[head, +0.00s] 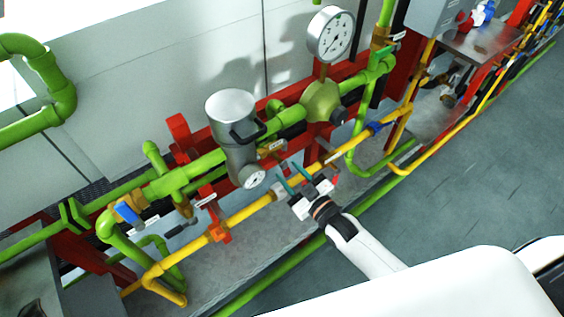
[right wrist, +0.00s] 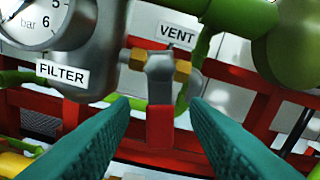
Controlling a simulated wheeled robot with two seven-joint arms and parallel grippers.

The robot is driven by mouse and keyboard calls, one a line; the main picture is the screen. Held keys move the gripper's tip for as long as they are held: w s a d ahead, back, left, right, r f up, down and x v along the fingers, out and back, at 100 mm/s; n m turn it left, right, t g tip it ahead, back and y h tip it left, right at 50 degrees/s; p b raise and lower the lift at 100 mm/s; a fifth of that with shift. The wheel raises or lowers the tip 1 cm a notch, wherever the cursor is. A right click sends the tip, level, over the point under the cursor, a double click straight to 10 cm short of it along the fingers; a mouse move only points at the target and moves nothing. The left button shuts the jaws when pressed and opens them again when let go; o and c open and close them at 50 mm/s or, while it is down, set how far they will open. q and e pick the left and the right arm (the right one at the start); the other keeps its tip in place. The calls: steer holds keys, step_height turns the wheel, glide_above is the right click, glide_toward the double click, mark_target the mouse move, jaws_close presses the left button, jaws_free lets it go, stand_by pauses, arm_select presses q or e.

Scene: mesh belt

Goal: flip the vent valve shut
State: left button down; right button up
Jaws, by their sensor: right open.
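The vent valve (right wrist: 160,75) is in the middle of the right wrist view. It has brass fittings and a grey lever with a red grip (right wrist: 160,125) that points down in the picture. A white VENT label (right wrist: 176,36) sits just above it. My right gripper (right wrist: 158,110) is open, with its teal fingers on either side of the red grip; I cannot tell whether they touch it. In the head view my right gripper (head: 287,174) is in front of the yellow pipe, below the VENT label (head: 271,146). My left gripper is not in view.
A grey filter housing (head: 232,135) with a small gauge stands left of the valve. A large gauge (head: 330,34) and a green regulator (head: 322,102) are to the right. A yellow pipe (head: 253,208) runs below. The floor (head: 470,150) at the right is clear.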

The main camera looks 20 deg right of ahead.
mark_target(287, 171)
steer(key=shift+x, duration=2.15)
steer(key=shift+c, duration=0.3)
